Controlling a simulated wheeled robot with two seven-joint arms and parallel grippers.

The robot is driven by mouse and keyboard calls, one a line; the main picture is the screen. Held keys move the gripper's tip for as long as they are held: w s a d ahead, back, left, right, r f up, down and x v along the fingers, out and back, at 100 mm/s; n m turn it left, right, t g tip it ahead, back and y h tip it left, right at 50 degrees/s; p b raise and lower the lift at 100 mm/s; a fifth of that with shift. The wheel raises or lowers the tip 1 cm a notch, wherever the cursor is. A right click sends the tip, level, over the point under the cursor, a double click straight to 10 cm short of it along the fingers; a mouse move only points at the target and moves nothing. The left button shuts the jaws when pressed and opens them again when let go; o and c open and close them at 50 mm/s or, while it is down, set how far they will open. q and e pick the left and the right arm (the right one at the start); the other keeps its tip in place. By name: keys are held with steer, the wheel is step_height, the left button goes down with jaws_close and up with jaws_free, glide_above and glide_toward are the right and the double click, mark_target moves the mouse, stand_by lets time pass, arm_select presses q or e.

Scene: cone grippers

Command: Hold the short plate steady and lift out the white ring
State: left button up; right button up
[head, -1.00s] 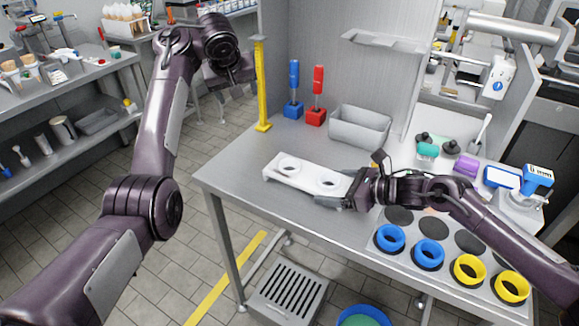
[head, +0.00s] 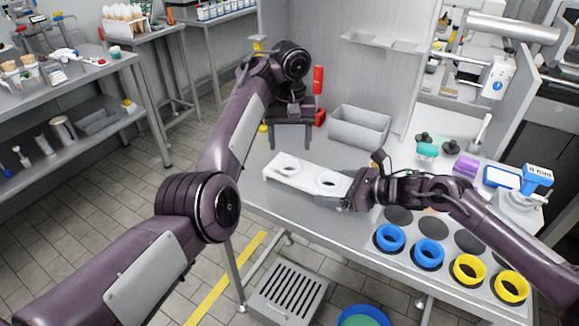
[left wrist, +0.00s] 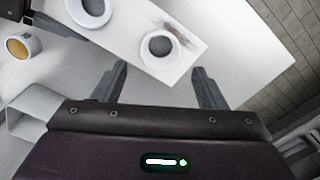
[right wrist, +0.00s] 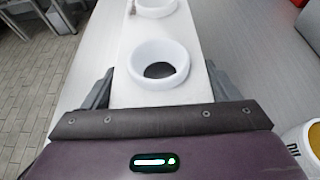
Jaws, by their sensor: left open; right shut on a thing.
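The short white plate (head: 308,179) lies on the bench with a white ring in each of two holes. The left ring (head: 287,166) also shows in the left wrist view (left wrist: 147,52), near a brownish scuff. The right ring (head: 328,181) is near my right gripper and shows large in the right wrist view (right wrist: 138,62). My right gripper (head: 340,196) is shut on the plate's right end, its fingers along both long sides. My left gripper (head: 290,146) is open and empty, pointing down above and behind the plate's left end. Its fingers are apart from the left ring.
A grey bin (head: 360,128) stands behind the plate. A red-handled tool (head: 318,80) stands close behind my left gripper. Blue rings (head: 389,238) and yellow rings (head: 468,270) sit on a board at front right. The bench in front of the plate is clear.

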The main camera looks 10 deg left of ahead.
mark_target(289, 157)
arm_select(q)
steer(key=shift+f, duration=2.9)
steer(key=c, duration=0.6)
steer(key=shift+r, duration=2.55)
arm_select(e)
steer(key=o, duration=1.1)
steer(key=shift+d, duration=0.1)
